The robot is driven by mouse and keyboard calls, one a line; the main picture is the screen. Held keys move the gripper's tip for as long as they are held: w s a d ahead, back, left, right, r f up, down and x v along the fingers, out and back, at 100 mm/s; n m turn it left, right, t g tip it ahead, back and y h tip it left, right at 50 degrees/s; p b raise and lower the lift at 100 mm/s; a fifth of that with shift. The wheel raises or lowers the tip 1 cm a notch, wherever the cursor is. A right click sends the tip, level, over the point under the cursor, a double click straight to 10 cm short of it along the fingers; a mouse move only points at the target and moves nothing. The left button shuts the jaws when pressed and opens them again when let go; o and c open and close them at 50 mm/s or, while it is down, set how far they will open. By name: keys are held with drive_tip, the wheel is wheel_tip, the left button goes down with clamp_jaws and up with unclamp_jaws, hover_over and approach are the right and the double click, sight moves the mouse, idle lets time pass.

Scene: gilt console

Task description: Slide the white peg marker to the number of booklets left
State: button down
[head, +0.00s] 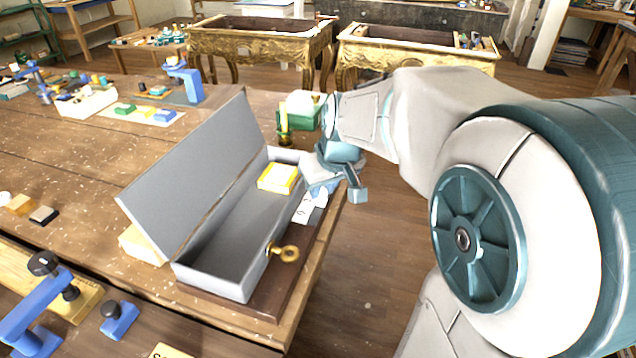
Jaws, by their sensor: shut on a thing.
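A grey metal box (220,262) stands on the dark board (268,303) near the table's right edge, its long lid (195,175) raised and leaning left. A yellow booklet stack (278,178) with a pale top lies in its far end; its count cannot be read. A white card (306,210) with dark marks lies on the board right of the box. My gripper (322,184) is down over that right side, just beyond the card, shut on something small. The white peg marker is not clearly visible; the gripper hides that spot.
A green block (302,110) and a brass candlestick-like piece (284,127) stand beyond the box. Blue clamps (40,305) are at lower left. Gilt consoles (262,42) stand behind. Open floor lies right of the table.

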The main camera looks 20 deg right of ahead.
drive_tip(key=c, duration=1.2)
unclamp_jaws()
drive_tip(key=a+v, duration=0.1)
drive_tip(key=v, duration=1.2)
drive_tip(key=shift+s+d+r, duration=0.15)
drive_tip(key=shift+d+r, duration=0.25)
drive_tip(key=shift+d, duration=0.1)
drive_tip(key=s+a+f+m+g, duration=0.1)
drive_tip(key=s+a+f+m, duration=0.1)
drive_tip(key=s+f, duration=0.9)
wheel_tip(320, 180, down, 4)
drive_tip(key=shift+a+r+g+h, duration=0.1)
drive_tip(key=shift+a+g+h, duration=0.2)
drive_tip(key=shift+a+h, duration=0.15)
